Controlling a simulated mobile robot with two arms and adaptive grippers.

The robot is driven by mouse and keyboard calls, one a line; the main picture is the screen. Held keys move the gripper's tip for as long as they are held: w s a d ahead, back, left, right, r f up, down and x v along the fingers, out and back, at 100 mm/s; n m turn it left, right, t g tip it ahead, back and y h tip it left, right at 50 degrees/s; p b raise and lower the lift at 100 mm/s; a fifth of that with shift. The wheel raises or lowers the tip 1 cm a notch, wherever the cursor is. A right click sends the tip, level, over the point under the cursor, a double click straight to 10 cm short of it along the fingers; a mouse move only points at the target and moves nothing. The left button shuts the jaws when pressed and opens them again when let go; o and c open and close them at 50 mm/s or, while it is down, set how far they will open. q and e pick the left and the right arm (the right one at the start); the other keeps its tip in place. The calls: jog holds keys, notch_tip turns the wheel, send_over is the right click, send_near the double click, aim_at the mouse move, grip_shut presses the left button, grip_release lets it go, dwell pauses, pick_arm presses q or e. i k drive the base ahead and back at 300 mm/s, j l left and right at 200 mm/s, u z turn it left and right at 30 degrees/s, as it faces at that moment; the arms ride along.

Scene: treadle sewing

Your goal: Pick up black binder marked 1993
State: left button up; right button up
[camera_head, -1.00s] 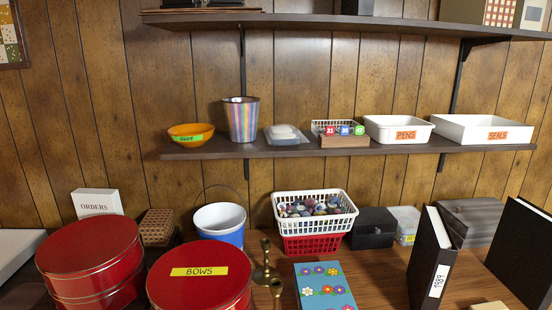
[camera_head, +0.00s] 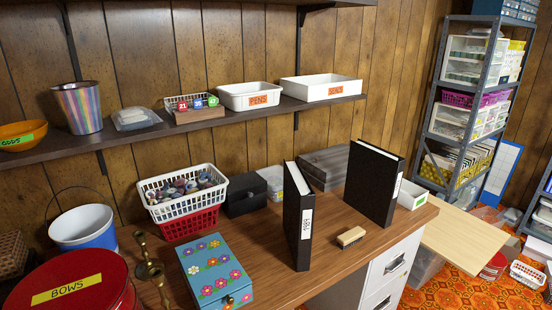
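Two black binders stand upright on the wooden desktop. The nearer binder (camera_head: 291,225) has a white spine label that seems to read 1989. The other binder (camera_head: 371,182) stands farther right, near the desk's right end; its wide black cover faces me. A pale strip shows on its right edge, but I cannot read any marking, so I cannot tell whether it is the one marked 1993. Both binders stand free, with a gap between them. Neither of my grippers is in view.
A wooden brush (camera_head: 350,237) lies between the binders. A flowered blue box (camera_head: 213,268), brass candlesticks (camera_head: 148,262), a white basket (camera_head: 183,190) and a red BOWS tin (camera_head: 70,288) crowd the left. A wall shelf (camera_head: 220,118) overhangs the back. A metal rack (camera_head: 478,90) stands right.

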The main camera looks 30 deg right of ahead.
aim_at(374, 174)
jog(key=z, duration=1.55)
jog(key=i+l, duration=0.15)
jog(key=l, duration=0.15)
jog(key=i+l, duration=0.15)
jog(key=l, duration=0.15)
jog(key=i+l, duration=0.2)
jog(key=l, duration=0.1)
